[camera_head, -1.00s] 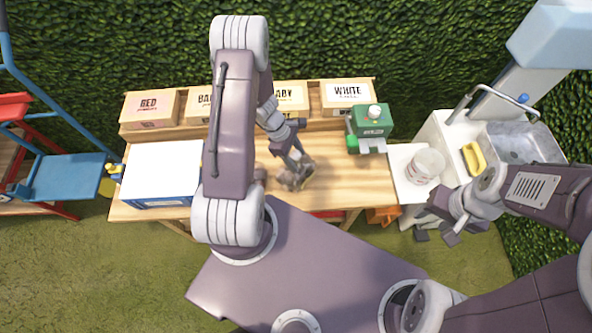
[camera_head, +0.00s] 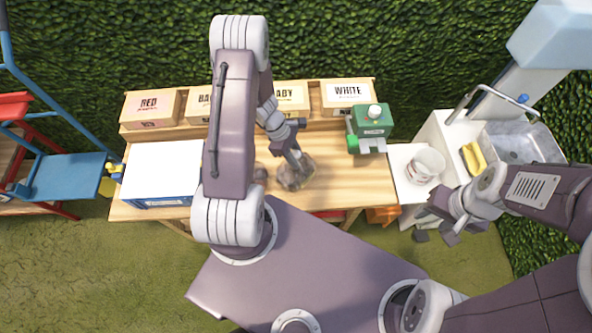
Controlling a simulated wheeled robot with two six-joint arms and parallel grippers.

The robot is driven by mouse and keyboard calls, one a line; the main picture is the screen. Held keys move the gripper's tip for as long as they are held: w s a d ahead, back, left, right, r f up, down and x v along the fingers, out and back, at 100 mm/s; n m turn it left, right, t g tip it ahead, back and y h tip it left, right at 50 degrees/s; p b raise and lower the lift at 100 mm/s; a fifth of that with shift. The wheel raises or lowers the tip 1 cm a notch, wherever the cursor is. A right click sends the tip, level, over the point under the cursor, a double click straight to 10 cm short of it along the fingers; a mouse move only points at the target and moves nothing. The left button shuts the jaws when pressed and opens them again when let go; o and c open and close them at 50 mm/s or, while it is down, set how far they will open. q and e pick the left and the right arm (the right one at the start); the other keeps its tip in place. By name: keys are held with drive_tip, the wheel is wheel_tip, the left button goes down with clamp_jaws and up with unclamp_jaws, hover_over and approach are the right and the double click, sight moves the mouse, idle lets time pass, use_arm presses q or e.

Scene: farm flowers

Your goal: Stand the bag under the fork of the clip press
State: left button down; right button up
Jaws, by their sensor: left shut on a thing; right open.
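The clip press (camera_head: 372,120) is a green machine with a pale knob on top, at the back right of the wooden table. A pale grey fork-like part (camera_head: 372,146) sticks out at its front. A greyish, see-through bag (camera_head: 296,182) is at the middle of the table, left of the press and apart from it. My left gripper (camera_head: 294,168) is shut on the bag from above; its fingertips are hard to make out. I cannot tell whether the bag touches the table. My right gripper (camera_head: 437,230) is open and empty at the right, off the table.
Labelled boxes (camera_head: 348,93) line the shelf at the back. A white-topped blue crate (camera_head: 160,170) stands at the left. A white tub (camera_head: 426,165) sits on a side stand by a sink (camera_head: 520,145). The table between bag and press is clear.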

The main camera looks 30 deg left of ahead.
sight(299, 155)
use_arm(q)
drive_tip(key=shift+r, duration=0.1)
idle(0.8)
drive_tip(key=shift+r, duration=2)
drive_tip(key=shift+s+d+r, duration=0.15)
drive_tip(key=shift+d+r, duration=0.15)
drive_tip(key=shift+d, duration=0.35)
drive_tip(key=s+d+r, duration=0.1)
drive_tip(key=d+r, duration=0.2)
drive_tip(key=d, duration=0.2)
drive_tip(key=s+d+r+b, duration=0.1)
drive_tip(key=s+d+r, duration=0.1)
drive_tip(key=d+r, duration=0.1)
drive_tip(key=shift+s+d+r, duration=0.15)
drive_tip(key=shift+s+d, duration=0.1)
drive_tip(key=shift+d, duration=0.65)
drive_tip(key=shift+b, duration=0.3)
